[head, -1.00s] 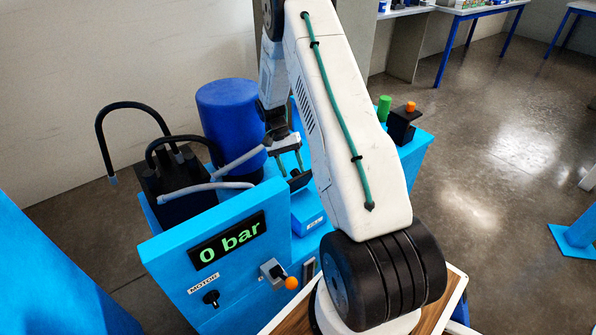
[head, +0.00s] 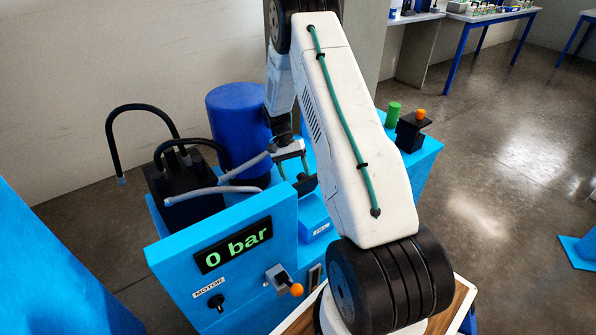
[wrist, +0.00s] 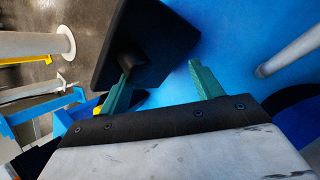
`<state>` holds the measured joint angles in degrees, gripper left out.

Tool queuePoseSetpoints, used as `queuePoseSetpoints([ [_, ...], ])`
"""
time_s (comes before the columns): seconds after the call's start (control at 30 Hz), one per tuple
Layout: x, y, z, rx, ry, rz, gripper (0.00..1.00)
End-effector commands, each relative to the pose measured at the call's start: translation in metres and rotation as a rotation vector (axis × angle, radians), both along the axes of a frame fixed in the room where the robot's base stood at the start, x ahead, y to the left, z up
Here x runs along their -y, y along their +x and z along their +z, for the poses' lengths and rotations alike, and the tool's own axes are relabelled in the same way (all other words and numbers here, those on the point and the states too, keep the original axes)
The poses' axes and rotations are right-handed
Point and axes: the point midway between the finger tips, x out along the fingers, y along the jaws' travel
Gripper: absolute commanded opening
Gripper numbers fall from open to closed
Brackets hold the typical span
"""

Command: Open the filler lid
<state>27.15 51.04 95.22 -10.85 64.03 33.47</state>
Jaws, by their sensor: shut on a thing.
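A dark square plate, which looks like the filler lid (head: 307,185), shows below my gripper (head: 293,167) in the head view, above the blue machine. In the wrist view the lid (wrist: 150,42) appears large and tilted, with a dark knob at its near lower edge. My gripper (wrist: 167,82) has two green fingers. The left finger meets the knob, and my gripper is shut on the lid there. The right finger stands against the blue background. The exact contact and the lid's hinge are hidden.
A blue drum (head: 237,125) and a black box with bent hoses (head: 180,185) stand left of my gripper. The blue front panel (head: 225,270) carries a 0 bar display, a motor switch and an orange-tipped lever (head: 284,280). A green cylinder (head: 393,114) stands at the right.

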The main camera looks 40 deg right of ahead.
Motion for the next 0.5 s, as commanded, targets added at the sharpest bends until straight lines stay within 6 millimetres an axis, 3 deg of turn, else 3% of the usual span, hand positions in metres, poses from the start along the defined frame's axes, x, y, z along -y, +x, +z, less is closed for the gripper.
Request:
queuePoseSetpoints([
  [0.5,0.0005,-0.0001,0.0059,0.0,0.003,-0.015,0.5],
])
